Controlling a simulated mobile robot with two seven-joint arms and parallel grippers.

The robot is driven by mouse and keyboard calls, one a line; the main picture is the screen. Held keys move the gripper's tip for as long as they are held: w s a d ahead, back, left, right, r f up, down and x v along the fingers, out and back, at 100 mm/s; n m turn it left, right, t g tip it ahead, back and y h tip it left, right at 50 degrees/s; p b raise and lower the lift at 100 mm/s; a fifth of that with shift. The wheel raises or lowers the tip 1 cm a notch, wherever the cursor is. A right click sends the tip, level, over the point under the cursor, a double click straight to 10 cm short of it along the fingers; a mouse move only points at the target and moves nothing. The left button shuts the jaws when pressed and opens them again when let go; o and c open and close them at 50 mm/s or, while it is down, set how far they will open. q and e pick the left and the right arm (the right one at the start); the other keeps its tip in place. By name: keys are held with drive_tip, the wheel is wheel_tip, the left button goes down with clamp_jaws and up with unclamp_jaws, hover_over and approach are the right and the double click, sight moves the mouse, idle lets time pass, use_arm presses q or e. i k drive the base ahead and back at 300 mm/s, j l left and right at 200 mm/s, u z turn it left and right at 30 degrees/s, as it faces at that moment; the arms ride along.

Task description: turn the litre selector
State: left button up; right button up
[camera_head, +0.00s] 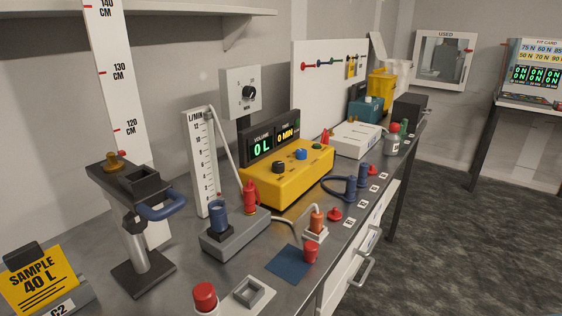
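A yellow box (290,178) stands on the bench in the middle of the view. I cannot read which of these is the litre selector. The display (270,139) behind the box reads VOLUME 0 L and TIME 0 MIN. A wall dial (248,92) with a black knob is marked MIN. A yellow card (40,281) at the lower left reads SAMPLE 40 L. Neither of my grippers is in view.
A grey base (235,237) with a blue cup, a red bottle (250,197) and a tall L/MIN scale (203,163) stand close left of the yellow box. A stand with a blue handle (163,209) is further left. The floor at right is clear.

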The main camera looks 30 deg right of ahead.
sight(301, 153)
drive_tip(key=l+z, duration=0.4)
drive_tip(key=l, duration=1.25)
drive_tip(key=i, duration=0.05)
